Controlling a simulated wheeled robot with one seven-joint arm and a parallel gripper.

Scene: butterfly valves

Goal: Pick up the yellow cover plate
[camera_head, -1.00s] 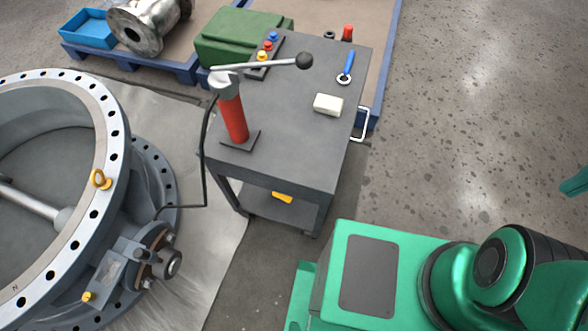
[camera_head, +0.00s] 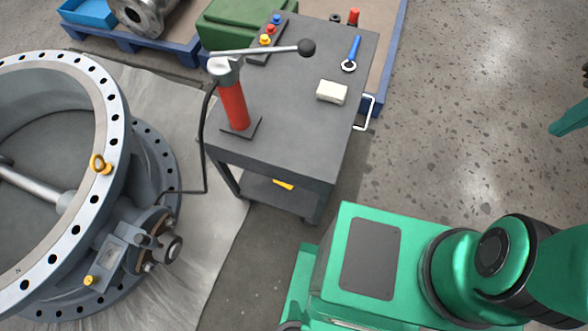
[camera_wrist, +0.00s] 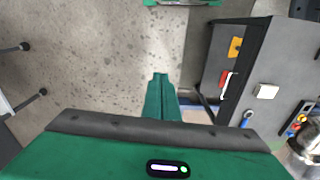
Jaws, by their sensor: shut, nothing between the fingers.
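The yellow cover plate (camera_head: 283,184) is mostly hidden; only a small yellow part shows on the lower shelf of the grey cart, under its top.
The grey cart (camera_head: 300,130) carries a red hand pump (camera_head: 233,104) with a long lever, a white block (camera_head: 332,92) and a blue wrench (camera_head: 351,54). A side handle (camera_head: 366,114) sticks out. A large flanged valve (camera_head: 110,190) stands left. Floor right of the cart is clear.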

